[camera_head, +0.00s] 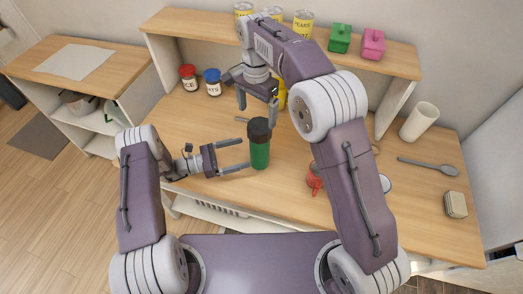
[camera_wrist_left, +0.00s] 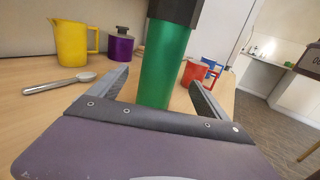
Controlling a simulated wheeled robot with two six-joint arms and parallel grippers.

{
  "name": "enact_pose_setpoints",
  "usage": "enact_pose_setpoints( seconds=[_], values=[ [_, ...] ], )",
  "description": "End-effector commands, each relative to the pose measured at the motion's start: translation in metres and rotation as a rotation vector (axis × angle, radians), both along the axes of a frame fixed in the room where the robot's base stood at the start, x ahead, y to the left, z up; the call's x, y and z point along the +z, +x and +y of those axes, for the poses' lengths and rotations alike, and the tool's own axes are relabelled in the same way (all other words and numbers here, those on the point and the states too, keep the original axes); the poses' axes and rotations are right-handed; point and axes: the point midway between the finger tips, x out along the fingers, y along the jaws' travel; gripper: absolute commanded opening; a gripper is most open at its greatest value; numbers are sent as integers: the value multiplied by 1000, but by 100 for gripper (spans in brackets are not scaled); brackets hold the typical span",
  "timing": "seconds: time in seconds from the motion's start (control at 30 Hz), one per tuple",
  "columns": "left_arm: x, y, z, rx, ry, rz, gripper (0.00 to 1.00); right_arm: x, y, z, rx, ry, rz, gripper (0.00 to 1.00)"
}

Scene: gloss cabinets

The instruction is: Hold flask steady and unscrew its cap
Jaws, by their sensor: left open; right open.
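The green flask (camera_head: 260,154) with its black cap (camera_head: 259,128) stands upright on the wooden counter. My left gripper (camera_head: 246,154) comes from the left at body height and is open. In the left wrist view the green flask body (camera_wrist_left: 164,62) shows between its two spread fingers, with gaps on both sides. The top of the cap is cut off there. My right gripper (camera_head: 257,107) points down, open and empty, close above or behind the cap. I cannot tell its exact distance from the cap.
A red mug (camera_head: 314,181) stands right of the flask. A yellow jug (camera_wrist_left: 77,44), purple canister (camera_wrist_left: 119,45) and metal spoon (camera_wrist_left: 60,84) lie beyond my left gripper. Red-lidded (camera_head: 188,77) and blue-lidded (camera_head: 212,82) jars stand at the back left. The counter left of the flask is mostly clear.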

Motion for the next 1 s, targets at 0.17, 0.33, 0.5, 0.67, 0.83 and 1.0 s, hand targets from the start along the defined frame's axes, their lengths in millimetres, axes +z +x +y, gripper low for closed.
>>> enact_pose_setpoints(
  seconds=[0.17, 0.33, 0.5, 0.67, 0.83, 1.0],
  values=[
    [0, 8, -38, -8, 2, 0, 88, 0, 0, -1, -1, -1, -1, 92],
    [0, 15, -60, -6, 2, 0, 88, 0, 0, -1, -1, 0, -1, 92],
    [0, 17, -66, -4, 2, 0, 88, 0, 0, -1, 0, 0, -1, 92],
    [0, 17, -66, -3, 2, 1, 88, 0, 0, -1, -1, 0, -1, 92],
    [0, 17, -66, -4, 3, 1, 46, 0, 1, -1, -1, 0, -1, 92],
    [0, 17, -66, -3, 2, 1, 0, 0, 1, -1, 0, 0, -1, 92]
  ],
)
